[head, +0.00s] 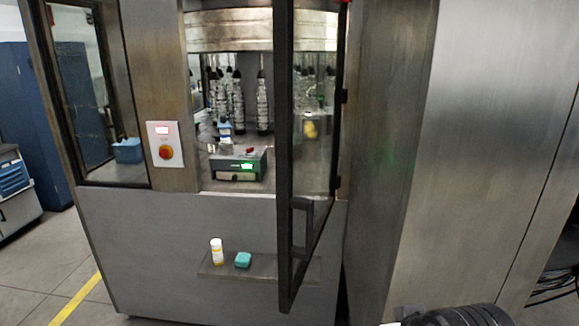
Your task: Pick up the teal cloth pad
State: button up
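The teal cloth pad (243,260) is a small rounded block lying on a narrow ledge (290,269) low on the machine's front. It is just right of a white bottle with a yellow label (217,251), with a small gap between them. My gripper's fingers are not in view. Only a dark ribbed part, which looks like my own arm, shows at the bottom right edge, well right of the pad and apart from it.
A glass door (297,150) with a dark frame stands open, its lower corner hanging close right of the pad, in front of the ledge. Behind it, a small device with a green display (238,165) sits in the machine. A red stop button (165,152) is at left. Floor is clear at lower left.

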aim_at(242, 259)
jog(key=i+j+u, duration=0.2)
jog(key=j, duration=0.15)
jog(key=j+u, duration=0.2)
jog(key=j, duration=0.2)
jog(key=i+j+z, duration=0.25)
jog(key=i+j, duration=0.15)
jog(key=i+j+z, duration=0.3)
jog(key=j, duration=0.35)
jog(key=i+j+z, duration=0.2)
jog(key=z, duration=0.15)
jog(key=i+j+z, duration=0.35)
jog(key=k+l, duration=0.05)
jog(key=l, duration=0.05)
